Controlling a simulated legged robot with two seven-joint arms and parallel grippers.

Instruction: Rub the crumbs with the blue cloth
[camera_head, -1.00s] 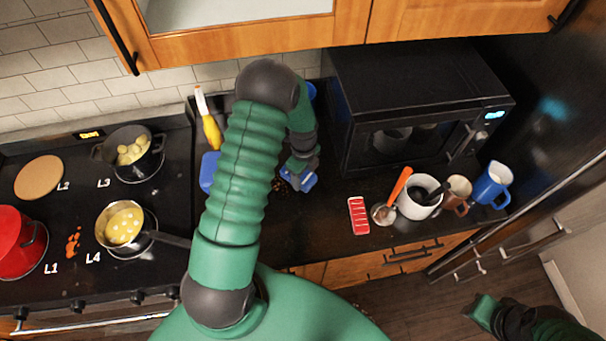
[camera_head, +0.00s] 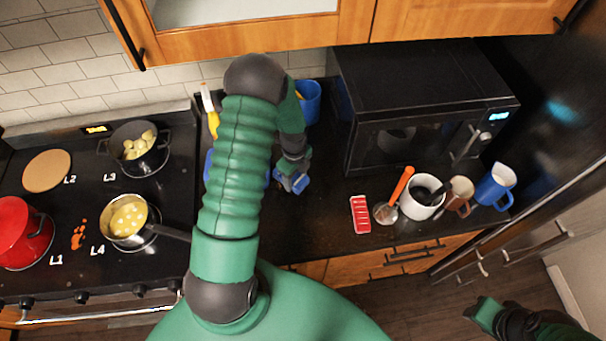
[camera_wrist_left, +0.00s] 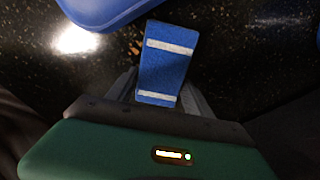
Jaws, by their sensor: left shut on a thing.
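The blue cloth (camera_wrist_left: 165,62) with white stripes is held between the fingers of my left gripper (camera_wrist_left: 157,90) in the left wrist view. In the head view my left gripper (camera_head: 291,172) is low over the dark counter, left of the microwave, with the blue cloth (camera_head: 301,184) at its fingertips.
A blue container (camera_wrist_left: 100,8) lies close to the cloth. A blue cup (camera_head: 309,102) stands behind. The microwave (camera_head: 415,110), a red-and-white item (camera_head: 360,214) and several mugs are to the right. The stove with pots is left. Some counter before the microwave is clear.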

